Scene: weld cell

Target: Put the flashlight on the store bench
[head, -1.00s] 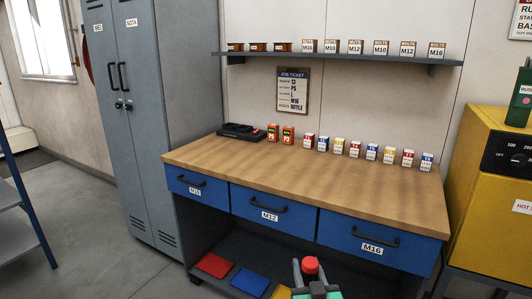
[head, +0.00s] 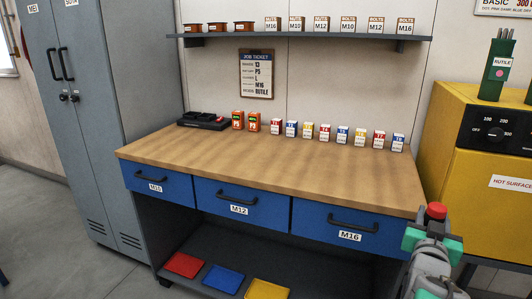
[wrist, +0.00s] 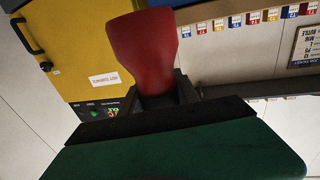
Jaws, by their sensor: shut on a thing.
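The flashlight shows as a red end (head: 436,210) sticking up out of my gripper (head: 433,232) at the lower right in the head view. In the wrist view the red body (wrist: 143,50) rises from between the dark jaws (wrist: 160,92); its lower part is hidden. My gripper is shut on it, in front of the right end of the bench. The bench (head: 240,165) has a bare wooden top and blue drawers labelled M10, M12 and M16. No label on it reads store bench.
A row of small colored boxes (head: 325,132), two orange boxes (head: 238,120) and a black tray (head: 203,121) line the bench's back. A shelf (head: 300,41) hangs above. A yellow oven (head: 490,170) marked hot surface stands right. Grey lockers (head: 90,120) stand left. The front tabletop is clear.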

